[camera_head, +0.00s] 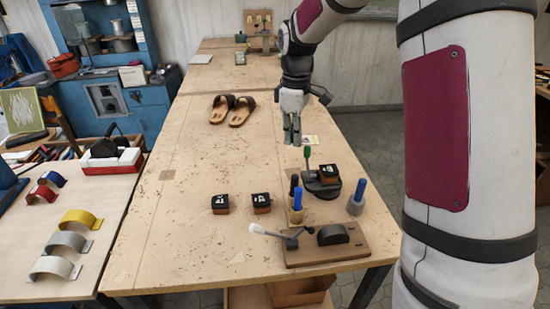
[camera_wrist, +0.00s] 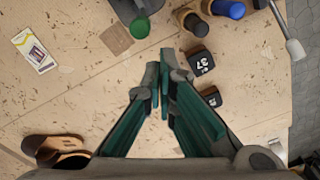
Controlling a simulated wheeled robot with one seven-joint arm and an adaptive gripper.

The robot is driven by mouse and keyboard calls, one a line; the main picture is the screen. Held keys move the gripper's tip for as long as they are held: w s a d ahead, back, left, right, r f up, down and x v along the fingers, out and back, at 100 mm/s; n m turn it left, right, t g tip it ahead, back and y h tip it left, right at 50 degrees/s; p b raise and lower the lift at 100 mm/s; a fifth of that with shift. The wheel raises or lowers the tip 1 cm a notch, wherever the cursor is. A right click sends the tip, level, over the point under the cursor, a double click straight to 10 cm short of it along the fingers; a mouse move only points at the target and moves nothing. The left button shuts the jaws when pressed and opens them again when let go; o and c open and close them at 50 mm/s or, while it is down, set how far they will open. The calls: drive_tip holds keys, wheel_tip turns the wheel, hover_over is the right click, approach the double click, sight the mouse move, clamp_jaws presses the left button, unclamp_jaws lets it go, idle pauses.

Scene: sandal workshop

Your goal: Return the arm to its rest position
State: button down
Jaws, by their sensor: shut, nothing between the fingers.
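My gripper (camera_head: 292,138) hangs at the end of my arm, pointing down over the right side of the wooden workbench (camera_head: 190,165). It is above the bench top, beyond the small black blocks and to the right of the sandals. In the wrist view my gripper (camera_wrist: 158,82) has its green-sided fingers converged at the tips, with nothing held between them. Bare bench top (camera_wrist: 90,95) shows beneath and around the fingers. My upper arm fills the right of the head view.
Two brown sandals (camera_head: 241,111), a small card (camera_head: 310,139), black blocks (camera_head: 220,204), a black round stand (camera_head: 322,191), blue-handled tools (camera_head: 357,197) and a lever fixture (camera_head: 330,252) are on the bench. A side table (camera_head: 30,220) holds coloured arches. The bench's left-middle is clear.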

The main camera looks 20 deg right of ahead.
drive_tip(key=s+a+r+m+t, duration=0.1)
drive_tip(key=s+a+r+m, duration=0.1)
drive_tip(key=s+r, duration=0.45)
drive_tip(key=s+a+r+m+t, duration=0.1)
drive_tip(key=s+r+m+t, duration=0.1)
drive_tip(key=s, duration=0.9)
drive_tip(key=s+a+r+m+t, duration=0.2)
drive_tip(key=s+r+m, duration=0.2)
drive_tip(key=s, duration=0.7)
drive_tip(key=shift+a+m+t, duration=0.25)
drive_tip(key=shift+m+t, duration=0.05)
drive_tip(key=shift+m, duration=0.6)
drive_tip(key=shift+d+r, duration=0.1)
drive_tip(key=shift+r, duration=0.05)
